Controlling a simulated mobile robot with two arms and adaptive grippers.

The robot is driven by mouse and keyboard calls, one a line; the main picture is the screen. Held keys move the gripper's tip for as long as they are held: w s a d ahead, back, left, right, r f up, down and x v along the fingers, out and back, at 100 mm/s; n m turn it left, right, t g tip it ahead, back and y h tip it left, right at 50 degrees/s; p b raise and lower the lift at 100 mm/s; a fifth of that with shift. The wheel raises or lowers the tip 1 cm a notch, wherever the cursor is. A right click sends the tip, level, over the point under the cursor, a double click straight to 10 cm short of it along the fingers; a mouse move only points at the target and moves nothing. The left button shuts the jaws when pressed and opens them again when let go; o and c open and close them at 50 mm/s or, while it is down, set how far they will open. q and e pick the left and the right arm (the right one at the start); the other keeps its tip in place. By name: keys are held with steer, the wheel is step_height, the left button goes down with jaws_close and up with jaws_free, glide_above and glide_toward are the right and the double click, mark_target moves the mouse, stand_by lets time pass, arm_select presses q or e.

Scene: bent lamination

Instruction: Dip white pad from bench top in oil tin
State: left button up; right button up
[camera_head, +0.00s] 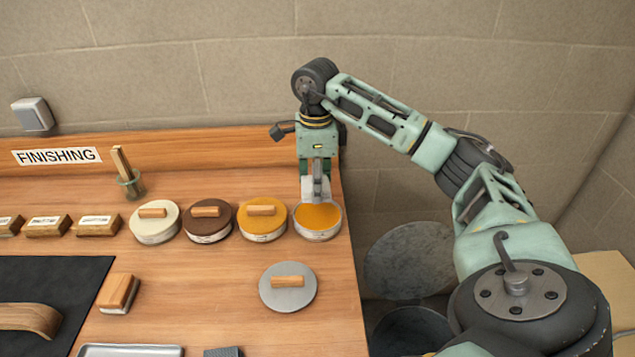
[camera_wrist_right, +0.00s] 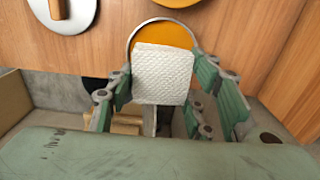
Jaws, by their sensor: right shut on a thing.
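My right gripper (camera_head: 317,183) is shut on the white pad (camera_head: 308,190), which also shows in the right wrist view (camera_wrist_right: 163,72) as a textured white square between the green fingers. The open oil tin (camera_head: 317,221), full of amber liquid, stands near the bench's right edge. The pad is over the back part of the tin. In the wrist view it covers much of the tin (camera_wrist_right: 173,30). I cannot tell whether the pad touches the oil. My left gripper is not in view.
Three lidded tins, cream (camera_head: 155,222), brown (camera_head: 208,220) and amber (camera_head: 262,219), stand in a row left of the oil tin. A grey lid (camera_head: 287,299) lies in front. A wooden-backed block (camera_head: 118,293) and dark mat (camera_head: 50,275) are further left.

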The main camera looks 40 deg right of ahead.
steer(key=shift+d+m, duration=0.3)
steer(key=shift+f, duration=0.15)
step_height(320, 180, down, 6)
steer(key=b, duration=0.5)
steer(key=shift+f+b, duration=0.65)
steer(key=shift+f, duration=0.25)
steer(key=shift+s+a+f, duration=0.1)
steer(key=shift+s+f, duration=0.1)
steer(key=shift+s+a+f, duration=0.1)
steer(key=shift+f, duration=0.05)
steer(key=shift+r+p, duration=0.6)
steer(key=shift+r, duration=0.05)
steer(key=shift+w+r+p, duration=0.25)
steer(key=shift+r+p, duration=0.45)
steer(key=shift+r, duration=0.3)
